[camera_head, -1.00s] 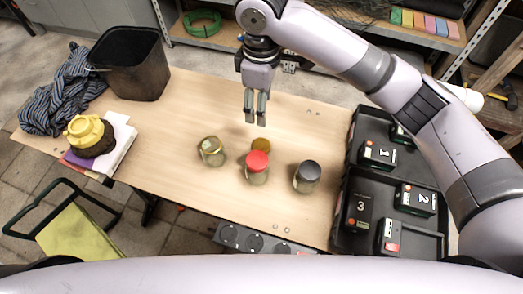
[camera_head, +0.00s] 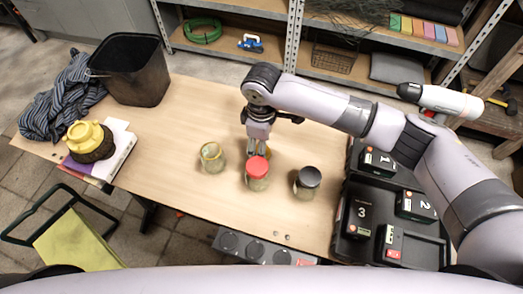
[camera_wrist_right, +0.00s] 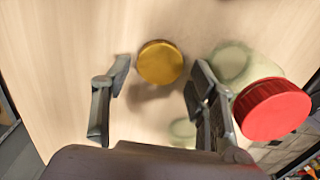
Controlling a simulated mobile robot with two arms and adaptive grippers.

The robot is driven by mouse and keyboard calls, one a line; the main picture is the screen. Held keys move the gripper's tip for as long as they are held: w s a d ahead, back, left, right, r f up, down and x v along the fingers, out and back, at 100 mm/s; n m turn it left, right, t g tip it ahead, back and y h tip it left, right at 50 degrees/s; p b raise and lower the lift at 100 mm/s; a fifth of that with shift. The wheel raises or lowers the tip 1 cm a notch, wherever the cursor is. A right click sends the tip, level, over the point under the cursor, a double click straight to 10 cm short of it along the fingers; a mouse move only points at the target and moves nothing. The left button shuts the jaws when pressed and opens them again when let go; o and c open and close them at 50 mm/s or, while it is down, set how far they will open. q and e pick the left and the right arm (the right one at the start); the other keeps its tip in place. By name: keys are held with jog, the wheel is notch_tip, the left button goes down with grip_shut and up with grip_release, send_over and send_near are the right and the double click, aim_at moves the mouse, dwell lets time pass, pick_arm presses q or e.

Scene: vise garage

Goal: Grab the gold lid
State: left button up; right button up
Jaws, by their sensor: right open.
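The gold lid (camera_wrist_right: 160,62) lies flat on the wooden table in the right wrist view, in the gap between my finger ends. In the head view it is mostly hidden behind my right gripper (camera_head: 258,148) and the red-capped jar (camera_head: 258,172). My right gripper also shows in the right wrist view (camera_wrist_right: 161,70). It is open and points down over the lid, with one finger on each side. I cannot tell if the fingers touch it. My left gripper is out of view.
The red cap (camera_wrist_right: 272,108) is close beside my right finger. A glass jar (camera_head: 211,157) stands to the left, and a black-capped jar (camera_head: 307,182) to the right. A black tray with battery packs (camera_head: 345,238) fills the table's right side. Clear table lies towards the bin (camera_head: 135,68).

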notch_tip(320, 180, down, 2)
jog(key=shift+f, duration=0.1)
jog(key=c, duration=0.5)
jog(key=shift+o, duration=0.2)
